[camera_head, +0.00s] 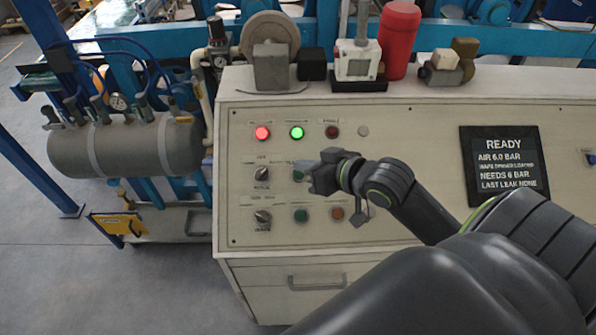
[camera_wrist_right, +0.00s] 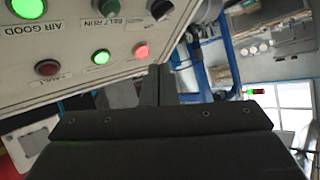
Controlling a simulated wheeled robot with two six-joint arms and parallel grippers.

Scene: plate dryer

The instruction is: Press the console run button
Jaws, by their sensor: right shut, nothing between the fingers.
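The console panel (camera_head: 400,125) is pale and slopes up in front of me. In its middle row a green button (camera_head: 298,175) is partly hidden by my right gripper (camera_head: 308,170). The wrist view shows a green button (camera_wrist_right: 110,4) beside a label reading BELT RUN, cut by the top edge. My right gripper is shut and empty, its joined fingers (camera_wrist_right: 161,84) pointing toward the panel. I cannot tell whether the fingertips touch the button. My left gripper is out of view.
Lit red (camera_head: 262,133) and green (camera_head: 297,132) lamps are above. A selector (camera_head: 262,174) is left of the button; green (camera_head: 300,215) and orange (camera_head: 337,213) buttons are below. A screen (camera_head: 503,160) reads READY. A red cylinder (camera_head: 398,40) stands on the top ledge.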

